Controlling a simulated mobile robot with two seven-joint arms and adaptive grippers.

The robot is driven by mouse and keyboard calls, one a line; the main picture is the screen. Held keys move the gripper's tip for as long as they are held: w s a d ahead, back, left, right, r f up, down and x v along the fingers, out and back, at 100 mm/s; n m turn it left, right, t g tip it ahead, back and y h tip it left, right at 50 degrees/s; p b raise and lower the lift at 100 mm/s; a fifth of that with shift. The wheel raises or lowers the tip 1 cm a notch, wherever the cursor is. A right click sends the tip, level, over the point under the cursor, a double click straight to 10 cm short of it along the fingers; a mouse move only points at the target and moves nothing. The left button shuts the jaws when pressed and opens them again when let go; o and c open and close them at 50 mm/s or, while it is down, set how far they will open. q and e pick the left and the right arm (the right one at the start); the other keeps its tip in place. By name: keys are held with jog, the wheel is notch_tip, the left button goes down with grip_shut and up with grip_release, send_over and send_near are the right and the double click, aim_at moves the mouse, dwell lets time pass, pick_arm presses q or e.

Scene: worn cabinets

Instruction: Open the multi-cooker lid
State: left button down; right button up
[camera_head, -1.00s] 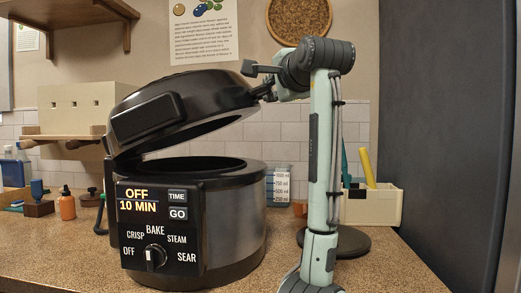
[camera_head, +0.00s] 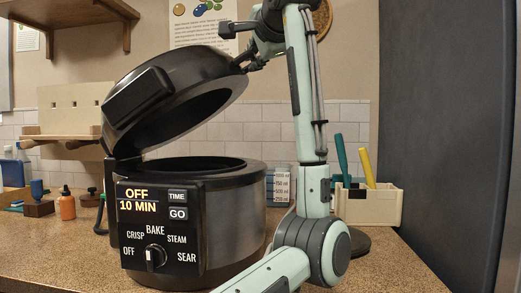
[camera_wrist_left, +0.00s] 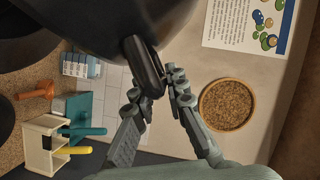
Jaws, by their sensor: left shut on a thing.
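The multi-cooker (camera_head: 235,215) stands on the counter, its front panel reading OFF and 10 MIN. Its black lid (camera_head: 172,85) is hinged at the left and tilted up steeply, with a wide gap over the dark pot opening (camera_head: 195,165). My left gripper (camera_head: 243,64) is at the lid's raised right edge. In the left wrist view my left gripper (camera_wrist_left: 157,86) has its fingers closed around the black lid handle (camera_wrist_left: 140,60), with the dark lid (camera_wrist_left: 100,20) above. The exact finger contact is partly hidden. My right gripper is not in view.
A cream caddy (camera_head: 368,205) with teal and yellow handled tools stands right of the cooker, near a dark round disc (camera_head: 359,242). An orange bottle (camera_head: 67,204) and small items sit left. A wooden shelf (camera_head: 75,12) hangs above left.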

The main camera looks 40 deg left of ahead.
pick_arm(q)
jog(key=shift+s+a+r, duration=0.1)
jog(key=shift+n+h, duration=0.4)
jog(key=shift+n, duration=0.5)
jog(key=shift+s+a+r, duration=0.4)
jog(key=shift+a+r, duration=0.3)
jog(key=shift+r, duration=0.3)
jog(key=shift+s+a+r, duration=0.45)
jog(key=shift+a+r, duration=0.2)
jog(key=shift+r, duration=0.3)
jog(key=shift+s+a+r, duration=0.4)
jog(key=shift+a+r, duration=0.3)
jog(key=shift+r, duration=0.3)
jog(key=shift+a+r, duration=0.1)
jog(key=shift+n+h, duration=0.5)
jog(key=shift+n, duration=0.3)
jog(key=s+a+r, duration=0.2)
jog(key=a+r, duration=0.1)
jog(key=s+a+r, duration=0.1)
jog(key=a, duration=0.1)
jog(key=shift+r, duration=0.4)
jog(key=s+a+r+n+h, duration=0.1)
jog(key=s+a+r, duration=0.2)
jog(key=a, duration=0.2)
jog(key=shift+s+a+r+n, duration=0.3)
jog(key=shift+s+a+n, duration=0.05)
jog(key=shift+a+n, duration=0.05)
